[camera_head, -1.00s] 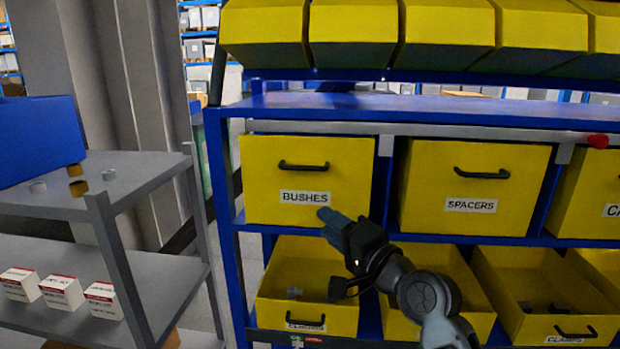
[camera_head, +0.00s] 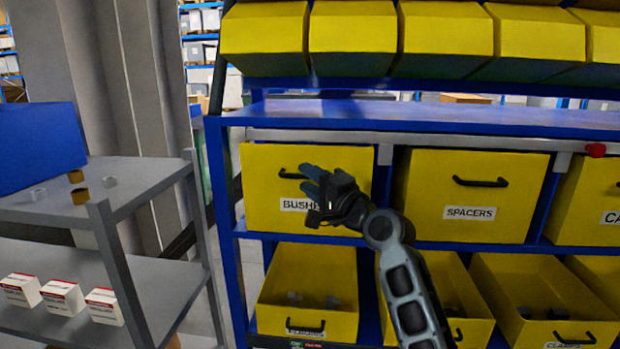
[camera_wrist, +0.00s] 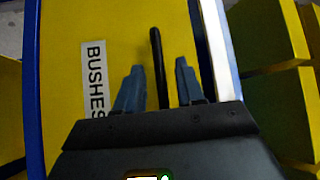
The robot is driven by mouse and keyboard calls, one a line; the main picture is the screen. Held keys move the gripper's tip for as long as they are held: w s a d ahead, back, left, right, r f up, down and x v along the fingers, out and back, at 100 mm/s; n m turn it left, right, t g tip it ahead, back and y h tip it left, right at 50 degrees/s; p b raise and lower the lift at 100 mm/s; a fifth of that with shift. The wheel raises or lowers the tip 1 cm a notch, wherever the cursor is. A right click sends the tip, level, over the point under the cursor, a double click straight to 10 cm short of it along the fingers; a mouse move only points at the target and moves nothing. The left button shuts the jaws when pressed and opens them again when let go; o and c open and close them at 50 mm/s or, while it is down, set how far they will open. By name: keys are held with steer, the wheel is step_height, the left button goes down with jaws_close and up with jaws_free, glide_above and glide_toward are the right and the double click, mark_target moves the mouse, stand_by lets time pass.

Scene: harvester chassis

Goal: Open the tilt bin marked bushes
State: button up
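The yellow tilt bin marked BUSHES (camera_head: 262,165) is in the upper bin row of the blue rack, at its left end. Its front looks upright and closed. Its black bar handle (camera_head: 291,175) is above the white label, and the right part is hidden behind my gripper. My gripper (camera_head: 306,180) is in front of the bin's right half. In the wrist view, the two blue fingers of my gripper (camera_wrist: 158,85) are apart, with the black handle (camera_wrist: 158,62) running between them. I see gaps on both sides of the handle. The label (camera_wrist: 96,80) lies left of the fingers there.
The SPACERS bin (camera_head: 470,195) is closed to the right. Open yellow bins (camera_head: 315,262) are tilted out in the row below. A silver rail (camera_head: 450,140) runs above the bins. A grey shelf unit (camera_head: 140,180) with small boxes stands at the left.

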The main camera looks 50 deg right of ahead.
steer(key=shift+w, duration=0.1)
steer(key=shift+c, duration=0.5)
jaws_close()
